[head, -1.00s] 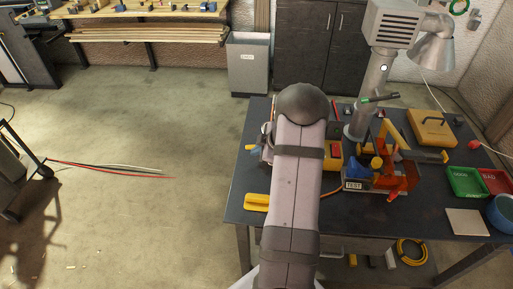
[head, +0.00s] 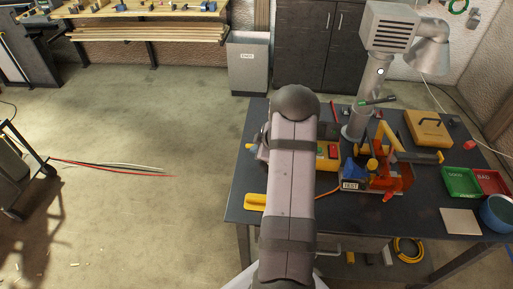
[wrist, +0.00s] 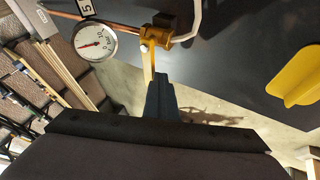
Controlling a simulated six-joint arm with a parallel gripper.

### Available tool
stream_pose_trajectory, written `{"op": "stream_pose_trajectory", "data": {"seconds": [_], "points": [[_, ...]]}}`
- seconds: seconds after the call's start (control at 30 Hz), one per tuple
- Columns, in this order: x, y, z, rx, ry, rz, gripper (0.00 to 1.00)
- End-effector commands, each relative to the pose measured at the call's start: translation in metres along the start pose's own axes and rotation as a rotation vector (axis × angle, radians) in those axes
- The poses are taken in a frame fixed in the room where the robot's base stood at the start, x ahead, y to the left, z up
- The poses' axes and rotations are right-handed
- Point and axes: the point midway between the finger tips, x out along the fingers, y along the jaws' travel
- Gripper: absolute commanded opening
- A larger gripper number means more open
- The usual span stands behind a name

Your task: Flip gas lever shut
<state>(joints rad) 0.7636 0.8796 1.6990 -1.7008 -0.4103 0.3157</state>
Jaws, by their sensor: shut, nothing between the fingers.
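The gas valve (wrist: 160,36) is a brass fitting at the top middle of the wrist view. Its yellow lever (wrist: 148,62) points down the picture, roughly crosswise to the copper pipe (wrist: 115,22). My gripper (wrist: 160,80) shows as dark blue-grey fingers, shut and empty, at the lever's lower end. I cannot tell whether they touch it. A round white gauge (wrist: 96,43) with a red needle is left of the valve. In the head view my arm hides the valve and most of the gripper.
A yellow piece (head: 256,201) lies near the left edge of the dark table (head: 240,180); it also shows in the wrist view (wrist: 298,75). A red-orange fixture (head: 385,177) labelled TEST stands right of my arm. Green (head: 461,183) and red (head: 491,182) trays lie further right.

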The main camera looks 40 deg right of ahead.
Motion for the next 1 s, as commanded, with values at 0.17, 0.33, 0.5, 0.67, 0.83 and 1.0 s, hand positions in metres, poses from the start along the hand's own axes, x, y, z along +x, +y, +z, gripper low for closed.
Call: {"op": "stream_pose_trajectory", "data": {"seconds": [0.17, 0.33, 0.5, 0.67, 0.83, 1.0], "points": [[0.000, 0.007, -0.004, -0.006, 0.006, 0.013, 0.00], [0.000, 0.007, -0.005, -0.006, 0.007, 0.014, 0.00], [-0.002, 0.007, -0.003, -0.007, 0.008, 0.015, 0.00], [-0.006, 0.005, 0.001, -0.005, 0.007, 0.017, 0.00], [-0.010, 0.002, 0.007, -0.004, 0.003, 0.017, 0.00], [-0.011, -0.001, 0.008, -0.004, 0.003, 0.013, 0.00]]}}
